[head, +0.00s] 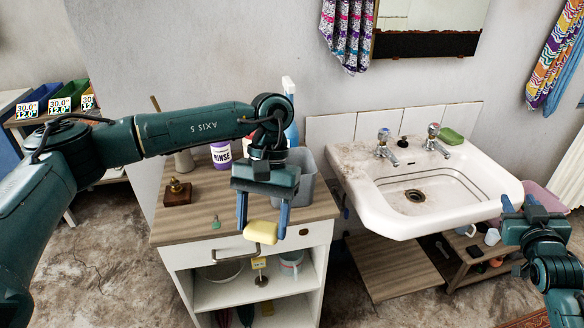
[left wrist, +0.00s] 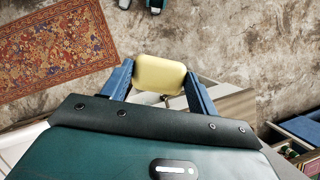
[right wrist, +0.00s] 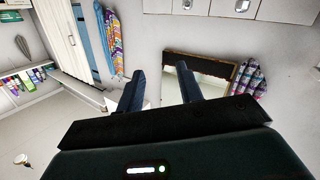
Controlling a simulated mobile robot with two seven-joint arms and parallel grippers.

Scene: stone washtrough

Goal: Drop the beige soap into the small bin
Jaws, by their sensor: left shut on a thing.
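The beige soap (head: 260,232) is a pale yellow block held between the blue fingers of my left gripper (head: 262,228). The soap is in the air around the front edge of the wooden cabinet top. It also shows between the fingertips in the left wrist view (left wrist: 160,73). A grey open container (head: 306,178), which looks like the small bin, stands on the cabinet top behind my left gripper, which partly hides it. My right gripper (head: 522,204) is empty and open at the right of the basin; its fingers stand apart in the right wrist view (right wrist: 160,85).
The cabinet top (head: 190,222) also holds a purple RINSE tub (head: 221,154), a spray bottle (head: 289,110), a small brown block (head: 177,192) and a small green item (head: 215,222). The white washbasin (head: 380,205) is at right, with a green soap (head: 452,136) on its rim.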

